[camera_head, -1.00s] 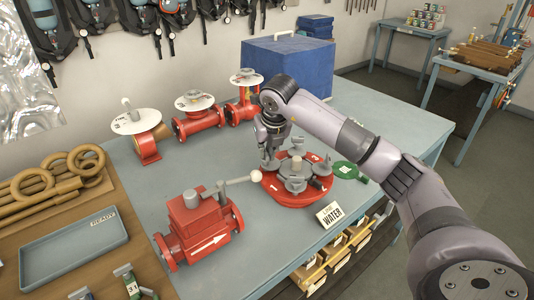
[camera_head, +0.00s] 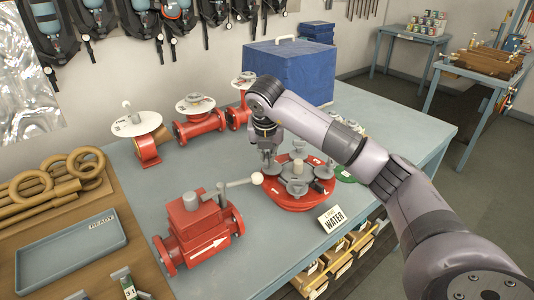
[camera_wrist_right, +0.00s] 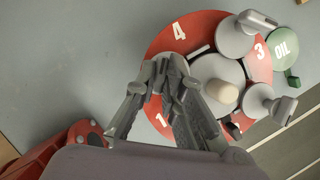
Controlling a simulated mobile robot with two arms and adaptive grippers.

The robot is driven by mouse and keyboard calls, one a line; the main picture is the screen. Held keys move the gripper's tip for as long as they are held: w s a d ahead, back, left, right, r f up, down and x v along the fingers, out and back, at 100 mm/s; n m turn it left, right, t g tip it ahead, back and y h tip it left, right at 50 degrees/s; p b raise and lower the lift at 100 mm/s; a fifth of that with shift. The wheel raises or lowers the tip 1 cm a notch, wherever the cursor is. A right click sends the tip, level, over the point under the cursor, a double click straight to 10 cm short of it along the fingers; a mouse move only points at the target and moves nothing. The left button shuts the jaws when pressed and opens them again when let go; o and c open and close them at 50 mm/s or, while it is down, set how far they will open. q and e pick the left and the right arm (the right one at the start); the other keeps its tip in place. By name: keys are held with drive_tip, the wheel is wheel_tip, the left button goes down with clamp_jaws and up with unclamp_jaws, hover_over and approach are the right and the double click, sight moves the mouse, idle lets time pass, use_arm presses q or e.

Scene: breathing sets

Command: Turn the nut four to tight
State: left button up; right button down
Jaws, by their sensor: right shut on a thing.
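A round red flange (camera_head: 290,205), bearing white numbers and several grey winged nuts around a central stub (camera_head: 298,167), sits on the blue-grey table. It also shows in the right wrist view (camera_wrist_right: 198,25), with the numbers 4, 3 and 1 readable. My right gripper (camera_head: 267,160) is at the flange's far left edge. In the right wrist view its fingers (camera_wrist_right: 168,75) are closed around a grey nut between the 4 and the 1, mostly hidden by them. Other nuts stand at the top (camera_wrist_right: 236,38) and right (camera_wrist_right: 262,100). My left gripper is not in view.
A red valve (camera_head: 198,230) with a ball-ended lever stands left of the flange. Red pipe pieces (camera_head: 203,124) and a blue box (camera_head: 290,70) are behind. A green OIL disc (camera_wrist_right: 284,50) lies beside the flange.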

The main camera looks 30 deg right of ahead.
drive_tip(key=shift+r, duration=0.15)
drive_tip(key=c, duration=1.7)
unclamp_jaws()
drive_tip(key=v, duration=1.1)
drive_tip(key=shift+s+a+r, duration=0.15)
drive_tip(key=shift+r, duration=0.2)
